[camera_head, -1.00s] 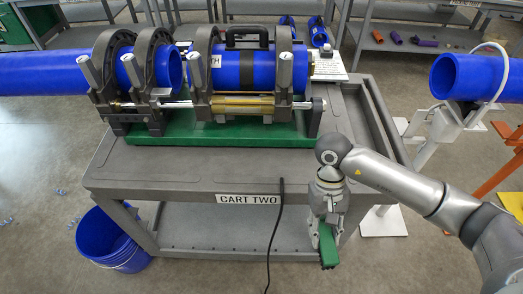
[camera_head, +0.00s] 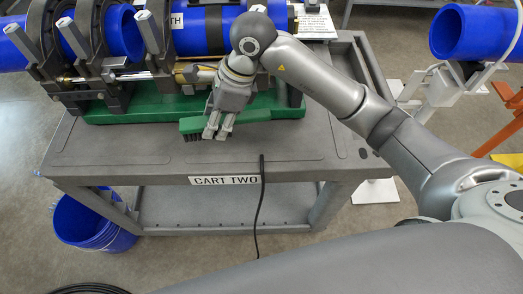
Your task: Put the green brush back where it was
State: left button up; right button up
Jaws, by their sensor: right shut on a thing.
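My right gripper (camera_head: 217,134) is shut on the green brush (camera_head: 191,126), over the top of the cart (camera_head: 110,148). The brush lies crosswise in the fingers, with its dark bristles facing down at the left end. The fingers hide part of its middle. It is just in front of the green base of the fusion machine. I cannot tell whether the bristles touch the cart top. My left gripper is not in view.
The fusion machine's green base (camera_head: 140,108) and blue pipe (camera_head: 205,32) fill the back of the cart. A black cable (camera_head: 259,205) hangs over the front edge by the CART TWO label. A blue bucket (camera_head: 95,225) stands on the floor at left. The cart top's front is clear.

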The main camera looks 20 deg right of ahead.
jog(key=shift+w+a+r+m, duration=0.2)
jog(key=shift+a+r+m, duration=0.25)
jog(key=shift+m, duration=0.05)
jog(key=shift+d, duration=0.35)
jog(key=d+f+p, duration=0.1)
jog(key=d+f, duration=0.1)
jog(key=d, duration=0.2)
jog(key=s+d+f+p, duration=0.1)
jog(key=d+f+p, duration=0.1)
jog(key=d+f, duration=0.1)
jog(key=d+f+p, duration=0.1)
jog(key=d+f, duration=0.2)
jog(key=d, duration=0.2)
jog(key=shift+s+f+p, duration=0.1)
jog(key=shift+s+p, duration=0.1)
jog(key=shift+p, duration=0.15)
jog(key=shift+d+f, duration=0.35)
jog(key=shift+f, duration=0.2)
jog(key=f, duration=0.1)
jog(key=f+p, duration=0.2)
jog(key=shift+d, duration=0.25)
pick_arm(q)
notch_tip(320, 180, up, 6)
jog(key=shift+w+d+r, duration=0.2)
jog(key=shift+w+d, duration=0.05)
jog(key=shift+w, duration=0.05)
pick_arm(e)
jog(key=shift+f, duration=0.3)
